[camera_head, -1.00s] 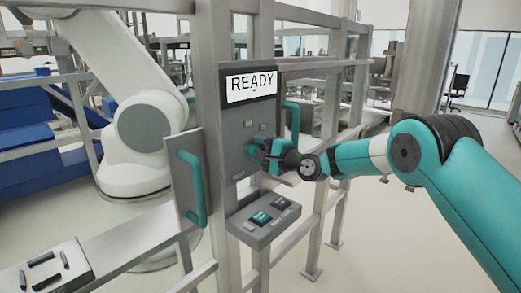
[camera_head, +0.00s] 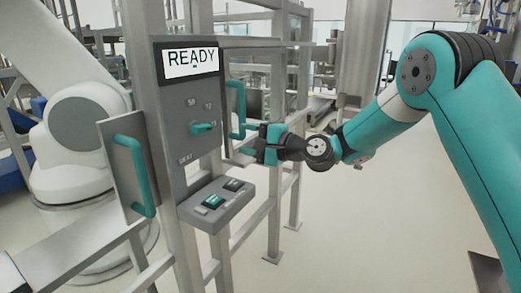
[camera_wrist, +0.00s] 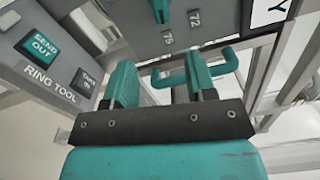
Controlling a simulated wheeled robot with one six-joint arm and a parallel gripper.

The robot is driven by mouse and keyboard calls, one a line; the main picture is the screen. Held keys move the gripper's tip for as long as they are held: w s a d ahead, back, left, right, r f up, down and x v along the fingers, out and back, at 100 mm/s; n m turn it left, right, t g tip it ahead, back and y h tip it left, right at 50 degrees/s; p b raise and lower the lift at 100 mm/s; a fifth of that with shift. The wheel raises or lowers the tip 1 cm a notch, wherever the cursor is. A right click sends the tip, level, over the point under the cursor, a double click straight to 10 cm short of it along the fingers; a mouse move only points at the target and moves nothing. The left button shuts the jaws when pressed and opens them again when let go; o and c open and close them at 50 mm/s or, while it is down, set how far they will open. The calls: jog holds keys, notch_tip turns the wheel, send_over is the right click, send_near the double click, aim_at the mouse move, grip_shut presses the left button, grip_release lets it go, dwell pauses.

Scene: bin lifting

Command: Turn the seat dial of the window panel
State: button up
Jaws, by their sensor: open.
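The grey panel (camera_head: 172,98) stands upright under a screen (camera_head: 190,61) reading READY. Its teal dial (camera_head: 203,128) sticks out above a SEAT label (camera_head: 185,160), with its bar roughly level in the head view. In the wrist view the dial (camera_wrist: 160,11) is partly cut off at the top edge, near number labels 75 and 72. My gripper (camera_head: 248,142) is open and empty, to the right of the dial and apart from it. In the wrist view my gripper's two teal fingers (camera_wrist: 162,82) are spread, with nothing between them touching.
A teal handle (camera_head: 238,108) is at the panel's right side, close to my gripper. Another handle (camera_head: 134,172) is on a plate at left. A button box (camera_head: 216,204) juts out below the panel. A white robot arm (camera_head: 85,130) stands behind the frame.

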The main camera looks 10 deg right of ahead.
jog(key=shift+v, duration=1.65)
